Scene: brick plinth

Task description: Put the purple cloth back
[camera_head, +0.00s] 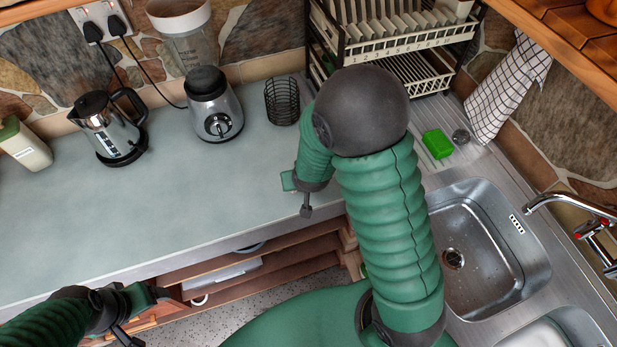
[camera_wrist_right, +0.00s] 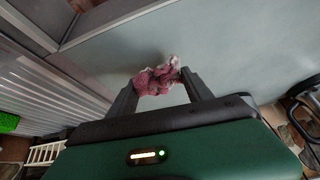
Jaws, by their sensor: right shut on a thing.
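The purple cloth (camera_wrist_right: 157,76) is a small crumpled pinkish-purple bundle with pale edges. In the right wrist view it sits between the fingertips of my right gripper (camera_wrist_right: 158,86), which is shut on it. The blue-grey worktop shows behind the cloth; I cannot tell whether they touch. In the head view my right gripper (camera_head: 297,195) is over the worktop's front right part, and the cloth is hidden there. My left gripper (camera_head: 145,312) is at the lower left, in front of the worktop edge; its finger opening is unclear.
A kettle (camera_head: 108,128), a blender (camera_head: 213,108) and a black wire holder (camera_head: 282,101) stand along the back of the worktop (camera_head: 120,215). A dish rack (camera_head: 428,72), a green sponge (camera_head: 438,144) and a sink (camera_head: 482,245) are right. A checked towel (camera_head: 508,85) hangs on the wall.

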